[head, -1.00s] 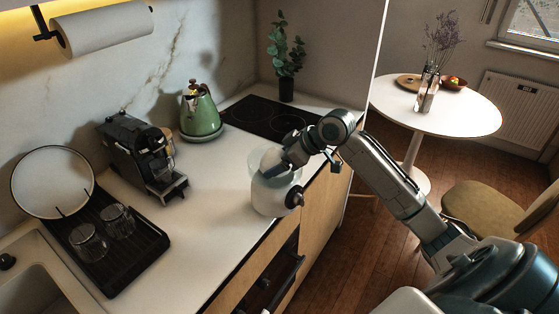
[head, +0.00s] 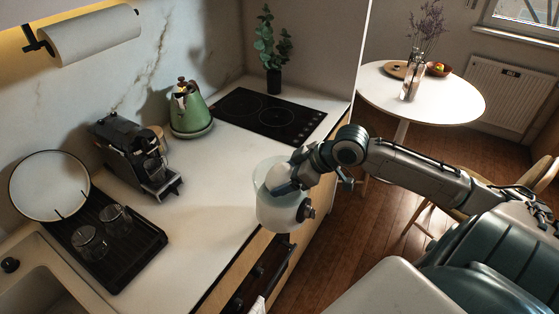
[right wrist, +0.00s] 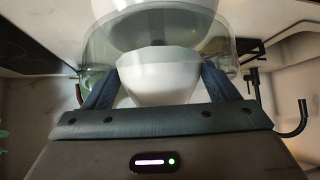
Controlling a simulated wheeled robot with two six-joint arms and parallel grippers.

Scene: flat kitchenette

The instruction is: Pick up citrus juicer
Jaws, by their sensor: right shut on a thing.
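The citrus juicer (head: 275,210), a white body with a clear bowl on top and a dark knob on its right side, shows at the counter's front edge in the head view. My right gripper (head: 284,178) reaches in from the right at its top. In the right wrist view, the two blue fingers (right wrist: 158,88) are closed on the juicer's white cone (right wrist: 160,70), with the clear bowl around it. The juicer's base overlaps the counter edge in the picture and seems to be held above the counter. My left gripper is out of view.
The counter (head: 205,205) left of the juicer is clear. A coffee machine (head: 130,150), green kettle (head: 191,108) and dark hob (head: 268,114) stand behind. A black drying rack (head: 140,250) holds glasses at the left. A round table (head: 450,100) is beyond.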

